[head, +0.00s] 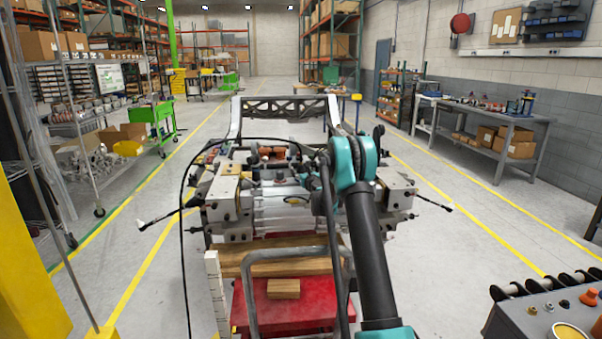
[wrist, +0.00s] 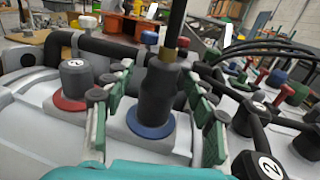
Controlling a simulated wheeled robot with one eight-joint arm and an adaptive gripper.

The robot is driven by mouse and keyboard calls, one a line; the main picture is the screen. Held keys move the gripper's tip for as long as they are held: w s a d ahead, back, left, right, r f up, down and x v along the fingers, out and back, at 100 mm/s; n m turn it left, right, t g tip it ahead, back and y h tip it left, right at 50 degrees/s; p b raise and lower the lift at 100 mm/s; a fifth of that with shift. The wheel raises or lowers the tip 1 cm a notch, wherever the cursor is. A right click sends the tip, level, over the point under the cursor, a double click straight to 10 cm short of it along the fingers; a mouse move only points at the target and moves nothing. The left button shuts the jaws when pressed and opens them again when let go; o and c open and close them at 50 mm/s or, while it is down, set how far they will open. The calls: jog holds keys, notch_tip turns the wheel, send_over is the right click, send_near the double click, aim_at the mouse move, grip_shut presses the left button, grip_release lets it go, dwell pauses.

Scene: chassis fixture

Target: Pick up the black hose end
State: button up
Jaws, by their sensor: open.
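In the wrist view, the black hose end (wrist: 157,88) stands roughly upright on a blue ring (wrist: 150,124). A brass-coloured fitting (wrist: 169,55) and a black hose rise from its top, out of the picture. My gripper (wrist: 160,92) is open, with green-padded fingers on the left and right of the hose end. I see no clear contact between the pads and the hose end. In the head view, the chassis fixture (head: 290,213) is ahead, and my arm hides part of it; the gripper cannot be made out there.
In the wrist view, a black cap marked 2 (wrist: 75,79) sits on a red ring close to the left finger. More black caps (wrist: 245,116) and hoses crowd the right. In the head view, a red cart (head: 285,310) stands in front and a control box (head: 545,315) at lower right.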

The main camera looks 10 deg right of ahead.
grip_shut()
dwell(0.4)
notch_tip(320, 180, up, 20)
dwell(0.7)
